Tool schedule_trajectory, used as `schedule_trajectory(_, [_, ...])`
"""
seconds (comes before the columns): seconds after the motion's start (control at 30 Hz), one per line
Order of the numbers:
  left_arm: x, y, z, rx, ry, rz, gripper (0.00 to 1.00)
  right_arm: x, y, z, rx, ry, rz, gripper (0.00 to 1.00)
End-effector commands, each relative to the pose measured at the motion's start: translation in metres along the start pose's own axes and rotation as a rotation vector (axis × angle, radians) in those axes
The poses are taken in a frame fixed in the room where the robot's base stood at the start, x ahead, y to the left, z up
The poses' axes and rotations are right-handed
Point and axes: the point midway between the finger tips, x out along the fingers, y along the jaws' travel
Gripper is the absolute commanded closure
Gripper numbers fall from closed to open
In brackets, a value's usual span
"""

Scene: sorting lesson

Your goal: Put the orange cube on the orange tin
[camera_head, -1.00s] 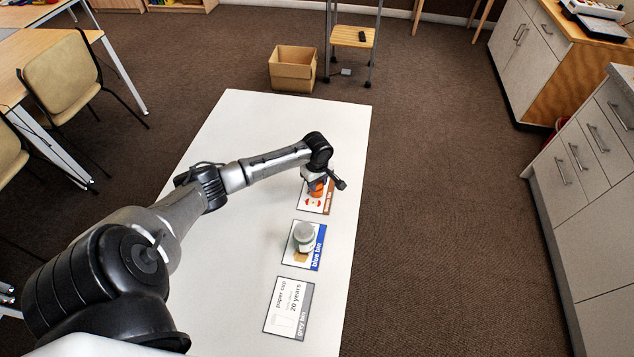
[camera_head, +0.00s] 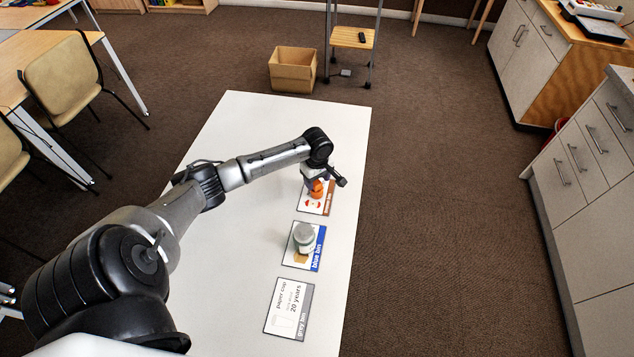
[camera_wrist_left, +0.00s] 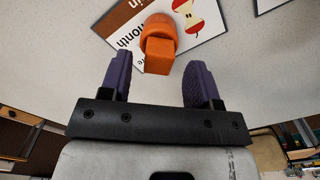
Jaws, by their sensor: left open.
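The orange tin (camera_wrist_left: 160,24) stands on a card with an apple picture (camera_wrist_left: 192,14) in the left wrist view. The orange cube (camera_wrist_left: 158,56) overlaps the tin's near side in that view and appears to rest on its top. My left gripper (camera_wrist_left: 157,78) is open, with one purple finger on each side of the cube and gaps between. In the head view the left gripper (camera_head: 322,179) is just above the orange tin (camera_head: 316,193), partly covering tin and cube. The right gripper is not in view.
A grey-white tin (camera_head: 304,235) stands on the blue bin card (camera_head: 317,258). The grey bin card (camera_head: 288,307) lies nearer on the white table (camera_head: 240,270). A cardboard box (camera_head: 293,72) sits on the floor past the table. The table's right edge is close to the cards.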

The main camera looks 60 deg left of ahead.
Motion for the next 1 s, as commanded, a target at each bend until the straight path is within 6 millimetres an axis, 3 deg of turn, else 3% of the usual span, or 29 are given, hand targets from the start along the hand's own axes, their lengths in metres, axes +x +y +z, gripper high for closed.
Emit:
schedule_trajectory(0.03, [-0.014,0.000,-0.001,0.001,0.002,0.001,0.44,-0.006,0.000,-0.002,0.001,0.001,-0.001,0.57])
schedule_trajectory(0.2, [-0.046,0.000,0.000,0.001,0.001,0.001,0.44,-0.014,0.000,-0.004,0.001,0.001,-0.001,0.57])
schedule_trajectory(0.5, [-0.085,0.000,0.000,0.001,0.000,0.000,0.44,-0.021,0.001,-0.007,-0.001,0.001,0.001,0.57])
schedule_trajectory(1.0, [-0.095,0.000,0.000,0.000,0.000,-0.001,0.44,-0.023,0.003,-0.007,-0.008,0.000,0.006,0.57])
